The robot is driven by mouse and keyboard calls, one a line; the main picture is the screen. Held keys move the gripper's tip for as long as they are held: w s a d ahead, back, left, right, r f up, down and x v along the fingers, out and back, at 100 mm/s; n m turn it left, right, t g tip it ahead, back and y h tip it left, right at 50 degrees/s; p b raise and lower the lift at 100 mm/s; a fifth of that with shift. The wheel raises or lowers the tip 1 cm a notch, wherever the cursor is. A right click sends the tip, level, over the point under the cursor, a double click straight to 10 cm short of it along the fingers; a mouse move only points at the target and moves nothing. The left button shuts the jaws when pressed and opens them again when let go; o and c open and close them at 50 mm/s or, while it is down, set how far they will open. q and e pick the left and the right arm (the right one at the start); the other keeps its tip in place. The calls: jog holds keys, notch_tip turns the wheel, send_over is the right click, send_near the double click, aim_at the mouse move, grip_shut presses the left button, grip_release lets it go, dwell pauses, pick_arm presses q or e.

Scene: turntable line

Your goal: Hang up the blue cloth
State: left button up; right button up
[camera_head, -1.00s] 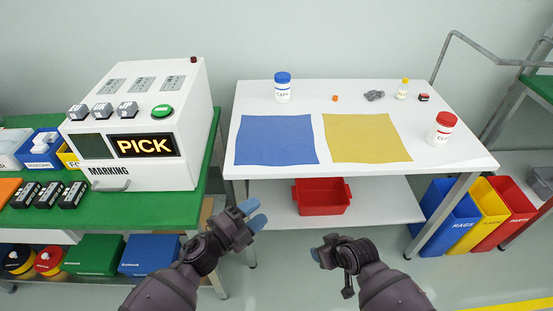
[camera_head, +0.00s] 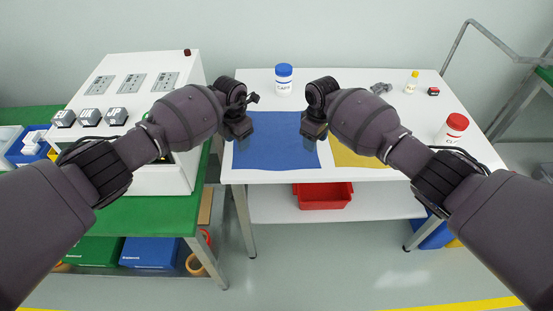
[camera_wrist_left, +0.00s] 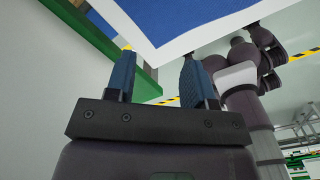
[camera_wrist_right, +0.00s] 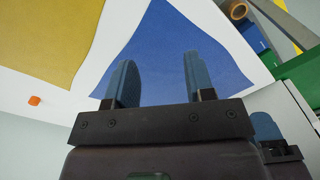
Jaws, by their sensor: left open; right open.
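I cannot tell whether either gripper touches the cloth. No hanging place is clearly visible.
A yellow cloth (camera_head: 350,158) lies beside the blue one, partly behind my right arm. A blue-capped jar (camera_head: 284,82) stands behind the blue cloth, and a red-capped jar (camera_head: 453,128) at the right. A red bin (camera_head: 322,195) is on the lower shelf. The marking machine (camera_head: 135,75) stands left.

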aim_at(240, 163)
pick_arm(q)
jog(key=shift+s+f, duration=0.1)
jog(key=shift+f, duration=0.05)
pick_arm(e)
jog(key=shift+s+f, duration=0.1)
jog(key=shift+f, duration=0.05)
pick_arm(q)
jog(key=shift+s+f, duration=0.1)
jog(key=shift+f, duration=3.55)
pick_arm(e)
jog(key=shift+s+f, duration=0.1)
jog(key=shift+f, duration=3.6)
pick_arm(q)
jog(key=shift+f, duration=0.2)
pick_arm(e)
jog(key=shift+f, duration=0.15)
pick_arm(q)
grip_shut()
pick_arm(e)
grip_shut()
pick_arm(q)
jog(key=shift+r, duration=0.15)
pick_arm(e)
jog(key=shift+d, duration=0.1)
